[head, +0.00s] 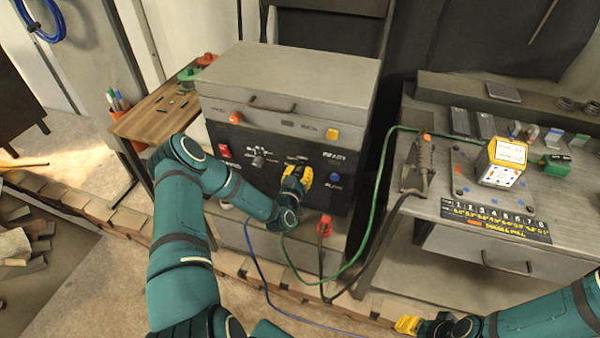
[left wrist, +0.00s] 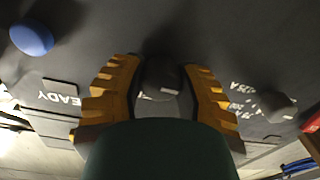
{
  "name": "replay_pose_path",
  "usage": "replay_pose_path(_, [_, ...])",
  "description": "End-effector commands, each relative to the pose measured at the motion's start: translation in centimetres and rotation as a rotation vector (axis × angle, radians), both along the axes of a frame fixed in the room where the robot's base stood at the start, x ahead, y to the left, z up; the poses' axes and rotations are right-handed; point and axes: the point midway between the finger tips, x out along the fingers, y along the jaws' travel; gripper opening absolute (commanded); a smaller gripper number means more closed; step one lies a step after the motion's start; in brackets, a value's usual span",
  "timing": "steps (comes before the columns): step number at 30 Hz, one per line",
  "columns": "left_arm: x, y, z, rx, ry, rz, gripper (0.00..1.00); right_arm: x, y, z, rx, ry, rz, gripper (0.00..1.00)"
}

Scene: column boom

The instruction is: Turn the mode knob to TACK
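The welder's dark front panel (head: 225,135) faces me in the head view. My left gripper (head: 297,176) is at the panel, its yellow fingers pointing at it. In the left wrist view, a dark round knob (left wrist: 162,77) with a pale mark stands between the fingers of my left gripper (left wrist: 160,88). The fingers are apart on either side of it, with narrow gaps showing. Lettering around this knob is too hidden to read. A second knob (left wrist: 277,107) with amp markings shows to its right; it also shows in the head view (head: 258,157). My right gripper (head: 410,325) is low, away from the panel.
A blue button (left wrist: 31,38) and a READY label lie left of the fingers in the left wrist view. A red switch (head: 224,152) is at the panel's left. Cables hang below the panel. A steel bench (head: 405,215) stands to the right.

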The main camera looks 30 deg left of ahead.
Motion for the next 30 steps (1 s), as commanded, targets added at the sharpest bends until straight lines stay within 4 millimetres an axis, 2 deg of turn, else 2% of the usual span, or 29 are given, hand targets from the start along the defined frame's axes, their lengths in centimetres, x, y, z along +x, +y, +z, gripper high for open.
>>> replay_pose_path(1, [0.0, 0.0, 0.0, 0.000, 0.000, -0.001, 0.05, 0.0, 0.0, 0.0, 0.000, 0.000, 0.000, 0.47])
replay_pose_path(2, [0.0, 0.0, 0.0, 0.000, 0.000, -0.001, 0.00, 0.0, 0.0, 0.0, 0.000, 0.000, 0.000, 0.47])
replay_pose_path(14, [0.1, -0.1, 0.0, 0.059, 0.012, -0.003, 0.00, 0.0, 0.0, -0.2, 0.000, -0.001, 0.000, 0.47])
replay_pose_path(30, [0.2, -0.2, 0.0, 0.462, 0.106, -0.002, 0.00, 0.3, 0.0, -2.0, -0.001, -0.009, -0.002, 0.47])
